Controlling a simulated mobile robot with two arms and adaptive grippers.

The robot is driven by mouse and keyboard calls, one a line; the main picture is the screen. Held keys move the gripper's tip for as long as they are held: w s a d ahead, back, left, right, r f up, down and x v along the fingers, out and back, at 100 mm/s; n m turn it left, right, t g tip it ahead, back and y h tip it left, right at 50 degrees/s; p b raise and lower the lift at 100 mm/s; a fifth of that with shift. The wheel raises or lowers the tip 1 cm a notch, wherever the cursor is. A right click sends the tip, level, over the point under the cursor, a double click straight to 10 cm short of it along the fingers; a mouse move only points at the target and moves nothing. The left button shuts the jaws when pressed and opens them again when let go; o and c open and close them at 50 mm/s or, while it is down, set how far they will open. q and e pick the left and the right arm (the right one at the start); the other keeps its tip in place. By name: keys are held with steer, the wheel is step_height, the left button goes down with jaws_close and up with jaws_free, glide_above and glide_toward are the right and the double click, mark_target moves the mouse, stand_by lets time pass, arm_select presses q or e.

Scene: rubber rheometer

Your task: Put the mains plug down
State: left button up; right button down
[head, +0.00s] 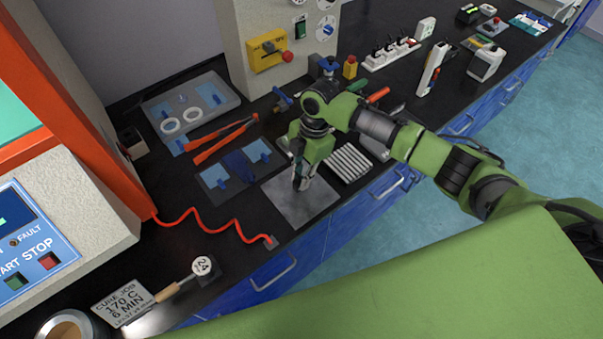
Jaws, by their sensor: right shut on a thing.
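My right gripper (302,180) points down over a grey metal plate (295,208) at the bench's front edge. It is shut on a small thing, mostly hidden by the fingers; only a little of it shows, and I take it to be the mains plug. I cannot tell whether it touches the plate. A white power strip (377,62) with several dark plugs stands farther back on the right. My left gripper is not in view.
A ribbed metal block (350,163) lies right of the plate, and a dark tray with blue pieces (214,177) lies left. Red-handled tongs (222,139) lie behind. A coiled red cable (205,217) runs along the bench to the left.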

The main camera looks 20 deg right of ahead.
steer(key=shift+f, duration=0.1)
steer(key=shift+f, duration=0.15)
steer(key=c, duration=1.9)
jaws_free()
steer(key=shift+r, duration=0.35)
steer(key=r, duration=0.4)
steer(key=d+r+b, duration=0.1)
steer(key=r, duration=0.2)
steer(key=d+r+b, duration=0.1)
steer(key=r, duration=0.3)
steer(key=shift+w+d+r, duration=0.1)
steer(key=shift+w+r, duration=0.2)
steer(key=shift+w, duration=0.1)
